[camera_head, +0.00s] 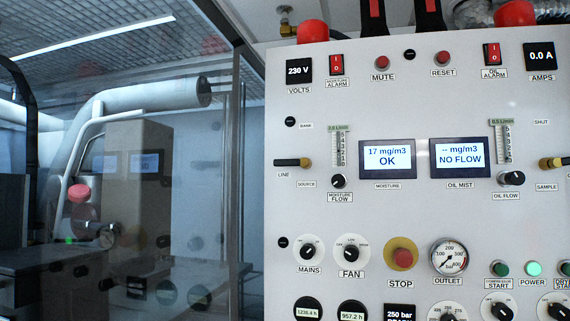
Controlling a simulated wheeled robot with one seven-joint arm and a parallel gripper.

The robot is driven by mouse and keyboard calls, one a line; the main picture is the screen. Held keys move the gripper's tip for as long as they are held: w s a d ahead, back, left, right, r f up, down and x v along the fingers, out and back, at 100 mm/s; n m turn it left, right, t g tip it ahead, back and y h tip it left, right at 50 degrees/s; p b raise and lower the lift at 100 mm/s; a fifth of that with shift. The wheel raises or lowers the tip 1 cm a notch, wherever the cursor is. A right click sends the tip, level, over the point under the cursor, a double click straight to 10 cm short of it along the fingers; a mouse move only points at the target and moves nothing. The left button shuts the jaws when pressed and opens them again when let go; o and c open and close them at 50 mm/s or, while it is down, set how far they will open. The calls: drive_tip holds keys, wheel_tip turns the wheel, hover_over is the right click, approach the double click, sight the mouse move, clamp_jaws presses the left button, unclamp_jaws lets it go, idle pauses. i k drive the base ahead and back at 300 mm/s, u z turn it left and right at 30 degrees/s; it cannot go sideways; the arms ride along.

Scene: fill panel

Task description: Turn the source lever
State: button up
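The source lever (293,162) is on the left part of the light grey panel (400,215). It lies level, its black handle to the left and its brass-coloured hub at the right end. A LINE label (283,175) is just below the handle, a SOURCE label (306,184) is below the hub, and a BANK label (305,126) is above. A small black round piece (290,122) is beside the BANK label. My gripper is not in view.
The moisture flow knob (338,181) and a flow gauge tube (338,147) are close to the lever's right. The MAINS knob (309,251) is below. A similar sample lever (553,163) is at the right edge. A glass wall (200,130) stands left of the panel.

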sight(304, 162)
drive_tip(key=z, duration=0.7)
drive_tip(key=i, duration=0.45)
drive_tip(key=u, duration=1.85)
